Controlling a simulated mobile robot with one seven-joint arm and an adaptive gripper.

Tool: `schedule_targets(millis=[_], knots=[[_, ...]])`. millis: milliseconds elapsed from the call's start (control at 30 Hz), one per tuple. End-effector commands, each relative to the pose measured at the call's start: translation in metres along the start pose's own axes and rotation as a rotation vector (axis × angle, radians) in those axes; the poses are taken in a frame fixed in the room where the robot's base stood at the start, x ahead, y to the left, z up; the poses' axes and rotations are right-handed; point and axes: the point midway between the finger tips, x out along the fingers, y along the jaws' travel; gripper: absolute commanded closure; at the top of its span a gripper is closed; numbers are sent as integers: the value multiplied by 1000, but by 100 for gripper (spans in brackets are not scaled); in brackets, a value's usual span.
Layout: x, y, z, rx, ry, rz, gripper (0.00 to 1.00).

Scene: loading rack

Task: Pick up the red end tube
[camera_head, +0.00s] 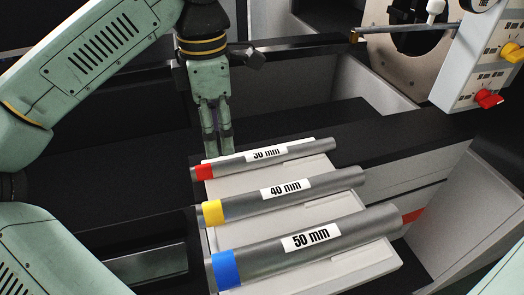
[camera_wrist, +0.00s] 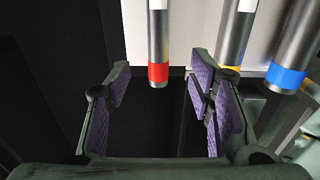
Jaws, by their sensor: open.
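The red end tube (camera_head: 264,158) is a grey metal tube with a red band at its left end and a "30 mm" label. It lies at the back of a light grey rack (camera_head: 212,242), behind two other tubes. My gripper (camera_head: 217,153) points down just behind the tube, close to its red end. In the wrist view the red end (camera_wrist: 158,72) shows ahead of my gripper (camera_wrist: 160,88), between the two spread fingers with purple pads. The fingers are open and nothing is held. Whether a finger touches the tube cannot be told.
A yellow-banded "40 mm" tube (camera_head: 290,195) and a blue-banded "50 mm" tube (camera_head: 310,246) lie in front, roughly parallel. A control panel with red and yellow knobs (camera_head: 487,98) stands at the right. The dark surface at the left (camera_head: 95,165) is clear.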

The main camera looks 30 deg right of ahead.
Motion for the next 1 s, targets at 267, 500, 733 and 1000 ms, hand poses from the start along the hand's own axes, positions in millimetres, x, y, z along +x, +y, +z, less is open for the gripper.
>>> schedule_targets(millis=[267,500,733,1000], knots=[[29,0,0,1,-1,-1,52],[60,2,2,2,-2,-3,52],[80,2,2,-1,-2,0,52],[81,2,2,-1,-1,0,57]])
